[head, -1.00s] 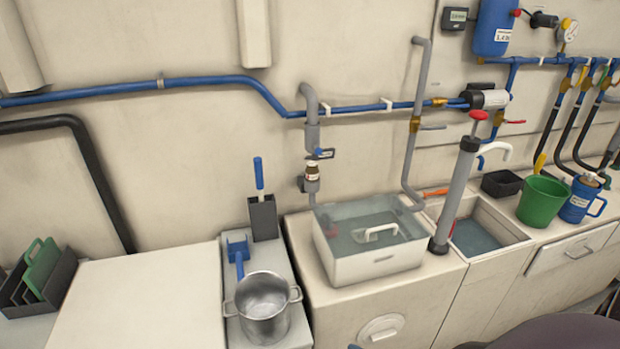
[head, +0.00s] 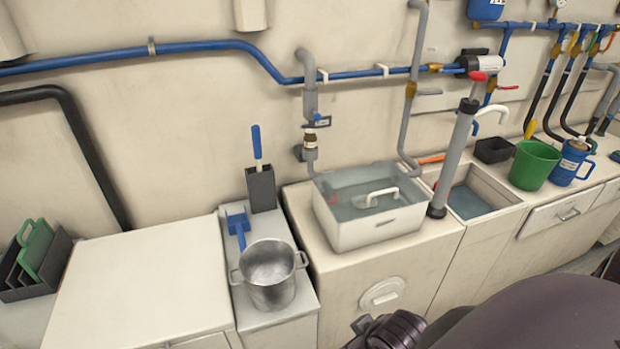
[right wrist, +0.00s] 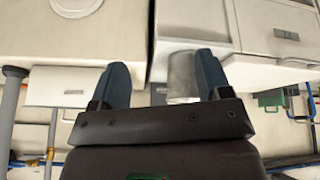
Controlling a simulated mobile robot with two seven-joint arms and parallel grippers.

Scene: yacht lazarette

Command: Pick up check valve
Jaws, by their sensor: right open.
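A small brown-and-white fitting (head: 310,141) sits in the grey vertical pipe above the white water-filled tank (head: 350,238) in the head view. It may be the check valve, but I cannot tell for sure. My right gripper (right wrist: 160,78) shows in the right wrist view with its two blue-grey fingers spread apart and nothing held between them. In the head view only dark parts of my right arm show at the bottom right. My left gripper is not in view.
A steel pot (head: 270,275) stands left of the tank, with a blue scoop (head: 238,226) and a grey holder (head: 261,188) behind it. A hand pump (head: 453,158) stands at the sink. A green bucket (head: 534,165) and blue jug (head: 571,163) are right.

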